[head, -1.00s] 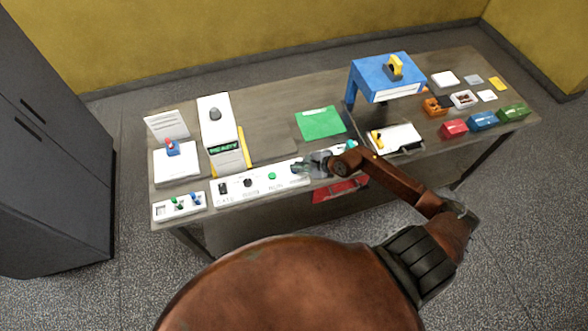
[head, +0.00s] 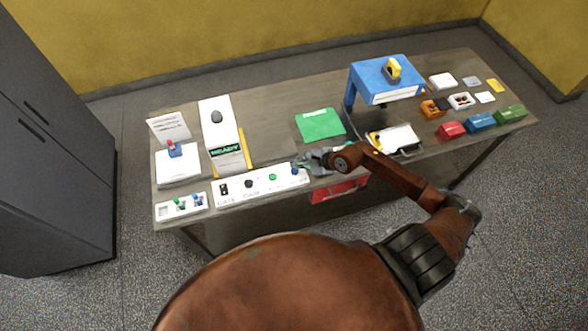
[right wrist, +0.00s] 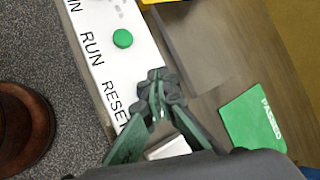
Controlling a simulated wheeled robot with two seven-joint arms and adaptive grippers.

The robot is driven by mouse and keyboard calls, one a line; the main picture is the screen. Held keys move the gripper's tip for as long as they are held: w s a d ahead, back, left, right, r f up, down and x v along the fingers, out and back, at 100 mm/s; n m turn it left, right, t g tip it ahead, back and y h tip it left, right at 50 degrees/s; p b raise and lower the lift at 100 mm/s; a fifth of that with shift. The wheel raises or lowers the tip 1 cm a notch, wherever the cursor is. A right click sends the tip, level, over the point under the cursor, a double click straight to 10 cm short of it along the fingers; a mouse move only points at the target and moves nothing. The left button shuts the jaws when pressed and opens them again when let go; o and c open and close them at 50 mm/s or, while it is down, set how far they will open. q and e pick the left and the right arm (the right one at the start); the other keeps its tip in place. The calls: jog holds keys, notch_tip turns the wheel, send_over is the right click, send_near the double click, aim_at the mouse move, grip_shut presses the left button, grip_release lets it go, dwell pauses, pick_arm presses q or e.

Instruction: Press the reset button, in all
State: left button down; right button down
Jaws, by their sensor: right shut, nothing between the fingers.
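The white control panel (head: 235,199) lies along the table's front edge, with a black switch, a black knob, a green button (head: 272,177) and a blue button (head: 294,171) at its right end. In the right wrist view the word RESET (right wrist: 115,102) is printed on the panel beside my fingertips. The green button there (right wrist: 122,38) stands by RUN. My right gripper (head: 302,163) is shut and empty, its tips just beside or over the blue button. In the right wrist view the gripper (right wrist: 157,88) hides the RESET button; I cannot tell whether it touches. My left gripper is not in view.
A green card (head: 320,124) reading PASSED lies behind my gripper. A display unit (head: 226,158) stands behind the panel. A blue stand (head: 385,75), a white tray (head: 398,137) and several coloured blocks are to the right. A red item (head: 338,190) is at the front edge.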

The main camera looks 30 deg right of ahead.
aim_at(296, 171)
jog(key=shift+r+p, duration=0.9)
jog(key=shift+r, duration=0.7)
